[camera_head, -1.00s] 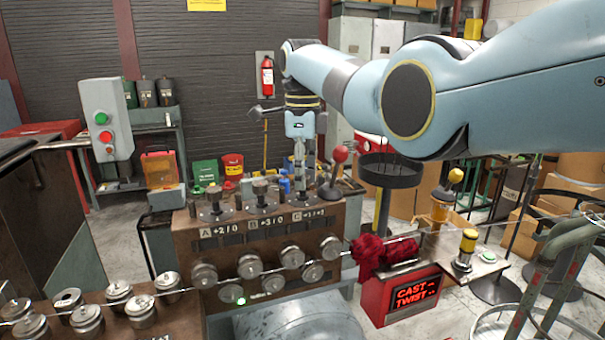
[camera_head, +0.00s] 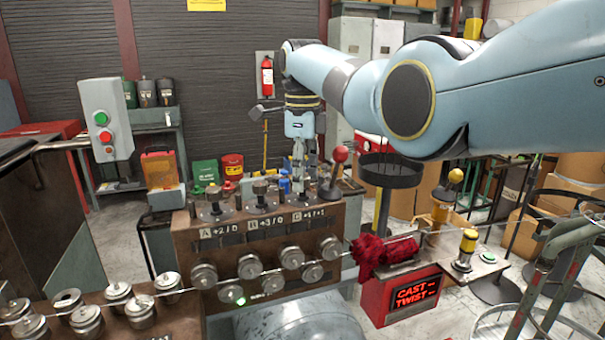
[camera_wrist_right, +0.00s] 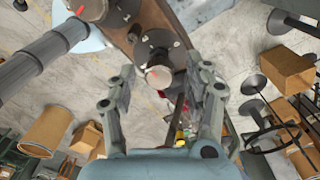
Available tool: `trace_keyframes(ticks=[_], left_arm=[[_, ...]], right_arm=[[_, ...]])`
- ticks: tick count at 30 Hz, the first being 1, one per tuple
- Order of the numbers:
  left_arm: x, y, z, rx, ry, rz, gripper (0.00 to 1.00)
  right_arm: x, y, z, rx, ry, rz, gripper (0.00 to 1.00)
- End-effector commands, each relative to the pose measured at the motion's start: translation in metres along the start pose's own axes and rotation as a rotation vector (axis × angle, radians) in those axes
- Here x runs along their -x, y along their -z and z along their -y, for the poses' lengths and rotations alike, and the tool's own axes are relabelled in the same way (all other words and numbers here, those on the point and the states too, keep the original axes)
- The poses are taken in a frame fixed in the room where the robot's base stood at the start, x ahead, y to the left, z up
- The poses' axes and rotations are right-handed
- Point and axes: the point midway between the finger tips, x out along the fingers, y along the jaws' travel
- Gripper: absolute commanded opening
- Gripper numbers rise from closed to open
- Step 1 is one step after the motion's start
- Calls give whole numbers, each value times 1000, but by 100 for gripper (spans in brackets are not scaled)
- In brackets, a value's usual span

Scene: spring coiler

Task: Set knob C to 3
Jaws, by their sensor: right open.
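Knob C (camera_head: 302,199) is the rightmost of three dark knobs on top of the brown panel box, above the label C. The display beside that label (camera_head: 308,217) seems to start with +1; its second number is too small to read surely. My right gripper (camera_head: 298,183) points down over knob C. In the right wrist view its two fingers (camera_wrist_right: 161,67) are spread apart, with the round knob top (camera_wrist_right: 158,76) between them; whether they touch it is unclear. My left gripper is in neither view.
Knob A (camera_head: 214,209) and knob B (camera_head: 261,203) stand left of knob C. A red ball-topped lever (camera_head: 340,154) rises close to the right of my gripper. Metal rollers (camera_head: 249,266) line the box front, with a wire running past them.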

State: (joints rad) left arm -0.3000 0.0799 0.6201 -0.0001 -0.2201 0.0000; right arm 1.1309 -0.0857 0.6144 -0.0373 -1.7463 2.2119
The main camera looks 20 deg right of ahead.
Motion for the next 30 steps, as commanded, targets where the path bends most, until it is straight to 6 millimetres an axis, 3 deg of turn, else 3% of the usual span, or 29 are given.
trace_keyframes(ticks=[7, 15, 21, 30], left_arm=[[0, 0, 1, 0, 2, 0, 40], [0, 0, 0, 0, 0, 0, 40], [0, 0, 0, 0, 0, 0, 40], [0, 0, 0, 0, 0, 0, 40]], right_arm=[[15, 0, 0, 0, 2, 1, 51], [75, -1, 1, 0, 3, 2, 51], [108, 0, 1, 0, 1, 0, 51], [120, 0, 0, 0, -1, 0, 51]])
